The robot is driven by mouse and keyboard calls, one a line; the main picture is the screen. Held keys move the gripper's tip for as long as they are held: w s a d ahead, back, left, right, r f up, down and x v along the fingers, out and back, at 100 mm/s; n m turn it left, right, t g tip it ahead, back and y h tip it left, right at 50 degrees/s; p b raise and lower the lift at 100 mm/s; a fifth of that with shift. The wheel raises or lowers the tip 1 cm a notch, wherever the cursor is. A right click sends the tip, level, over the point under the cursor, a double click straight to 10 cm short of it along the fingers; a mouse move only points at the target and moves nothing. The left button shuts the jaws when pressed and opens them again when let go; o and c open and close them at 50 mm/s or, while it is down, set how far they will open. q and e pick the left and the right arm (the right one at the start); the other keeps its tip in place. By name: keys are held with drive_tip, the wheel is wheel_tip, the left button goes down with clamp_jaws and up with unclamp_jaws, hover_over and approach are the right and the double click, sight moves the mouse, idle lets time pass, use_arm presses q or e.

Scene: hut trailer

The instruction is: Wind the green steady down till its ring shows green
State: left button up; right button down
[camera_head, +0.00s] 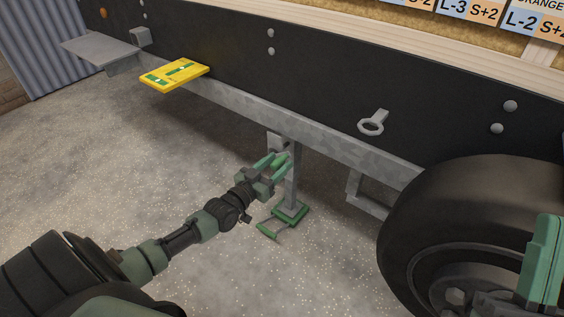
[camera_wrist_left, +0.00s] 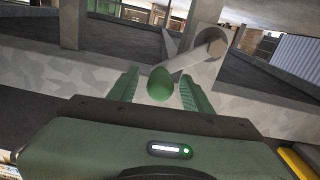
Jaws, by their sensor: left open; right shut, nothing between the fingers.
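The green steady is a grey upright leg (camera_head: 291,187) under the trailer's frame, with a green foot (camera_head: 291,212) at the floor. A U-shaped handle with a green grip (camera_head: 267,231) lies beside the foot. My left gripper (camera_head: 279,161) is open at the top of the leg. A green rounded knob (camera_wrist_left: 160,84) shows between its fingers in the left wrist view, with a grey tube (camera_wrist_left: 205,55) behind it. I cannot tell whether the fingers touch the knob. I see no coloured ring on the steady. My right gripper (camera_head: 541,262) is shut at the right edge, in front of the wheel.
A black tyre (camera_head: 470,215) stands right of the steady. A grey eyelet (camera_head: 372,123) sticks out from the dark trailer side (camera_head: 330,85). A yellow plate with green marks (camera_head: 195,72) and a grey step (camera_head: 98,49) jut out at left. The gravelly floor (camera_head: 90,165) is clear.

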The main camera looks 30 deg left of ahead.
use_arm(q)
drive_tip(key=shift+s, duration=0.1)
clamp_jaws()
idle(1.3)
